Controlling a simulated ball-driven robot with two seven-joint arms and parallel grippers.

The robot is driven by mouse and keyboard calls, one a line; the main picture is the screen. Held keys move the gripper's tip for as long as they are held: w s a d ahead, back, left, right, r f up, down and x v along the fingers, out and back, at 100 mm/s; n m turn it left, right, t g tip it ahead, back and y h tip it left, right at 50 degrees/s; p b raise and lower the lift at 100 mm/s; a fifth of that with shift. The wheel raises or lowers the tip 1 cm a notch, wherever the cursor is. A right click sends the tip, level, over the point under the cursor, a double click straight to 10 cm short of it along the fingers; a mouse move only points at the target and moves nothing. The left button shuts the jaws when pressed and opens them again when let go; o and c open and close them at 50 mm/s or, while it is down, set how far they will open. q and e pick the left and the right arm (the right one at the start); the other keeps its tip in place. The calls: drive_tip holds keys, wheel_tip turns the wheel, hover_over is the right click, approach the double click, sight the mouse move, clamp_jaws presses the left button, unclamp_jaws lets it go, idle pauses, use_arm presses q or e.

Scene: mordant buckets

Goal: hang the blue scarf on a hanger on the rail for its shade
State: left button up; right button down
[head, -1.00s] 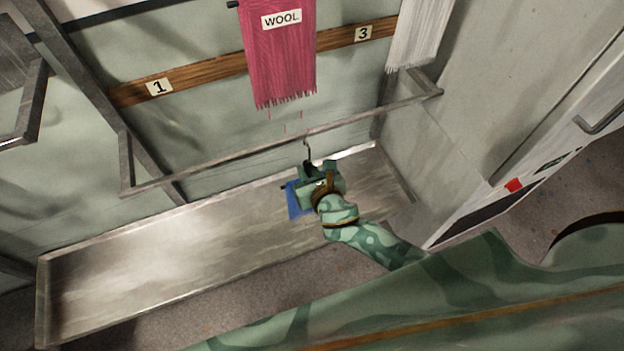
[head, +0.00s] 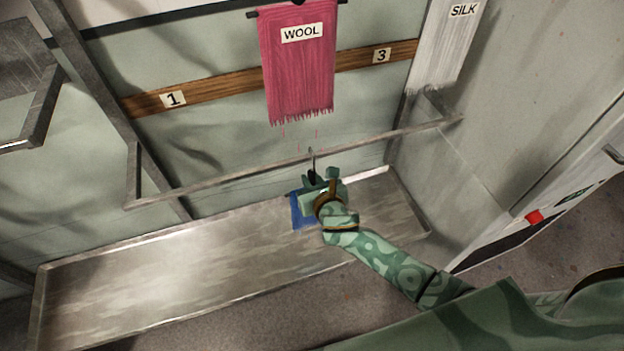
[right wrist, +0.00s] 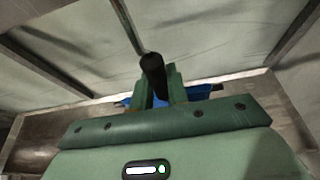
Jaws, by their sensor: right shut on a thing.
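My right gripper (head: 322,182) is shut on a dark hanger (head: 313,162), just below the metal rail (head: 240,176). The hanger's hook points up and overlaps the rail in the head view; I cannot tell whether it is over the rail or in front of it. The blue scarf (head: 301,212) hangs from this hanger, mostly hidden behind my gripper. In the right wrist view the hanger's dark stem (right wrist: 153,68) stands between the fingers, with blue cloth (right wrist: 205,92) behind them. My left gripper is not in view.
A pink scarf (head: 298,75) labelled WOOL hangs high on the wall. A white scarf (head: 443,55) labelled SILK hangs at right. A wooden strip (head: 220,88) bears plates 1 (head: 173,99) and 3 (head: 381,56). A metal trough (head: 160,270) lies below. The rail looks bare left of my hanger.

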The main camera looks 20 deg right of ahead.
drive_tip(key=c, duration=1.3)
unclamp_jaws()
